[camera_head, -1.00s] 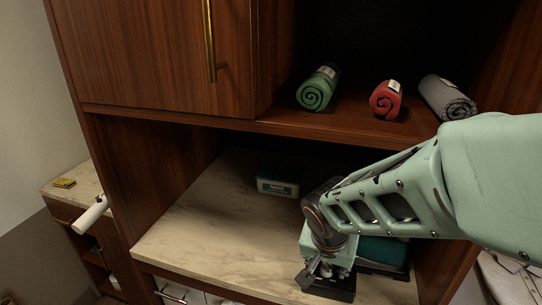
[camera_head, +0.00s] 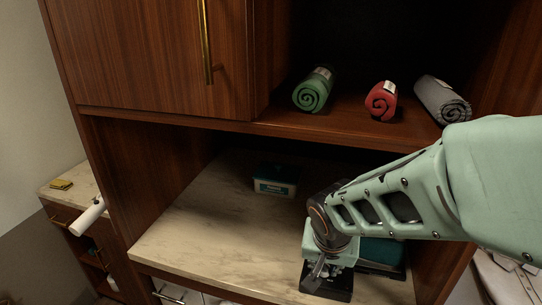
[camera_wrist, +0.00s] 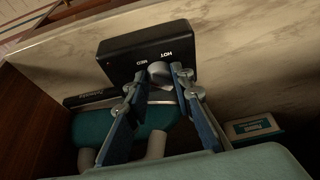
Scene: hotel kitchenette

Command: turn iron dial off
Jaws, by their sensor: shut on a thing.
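A black box (camera_wrist: 125,52) with white HOT and MED lettering carries a round grey dial (camera_wrist: 158,70). The box (camera_head: 338,291) also shows near the counter's front edge in the head view. My gripper (camera_wrist: 161,74) is shut on the dial, one finger at each side. In the head view my gripper (camera_head: 319,270) is above the box, and the dial is hidden there. A teal iron-like body (camera_wrist: 90,126) lies beside the box, partly covered by my fingers. Its teal side (camera_head: 382,251) shows behind my wrist in the head view.
A small teal and white box (camera_head: 276,182) stands farther back on the marble counter (camera_head: 205,225), whose left part is clear. Green (camera_head: 312,92), red (camera_head: 380,102) and grey (camera_head: 442,100) rolled towels lie on the shelf above. A wooden wall closes the right side.

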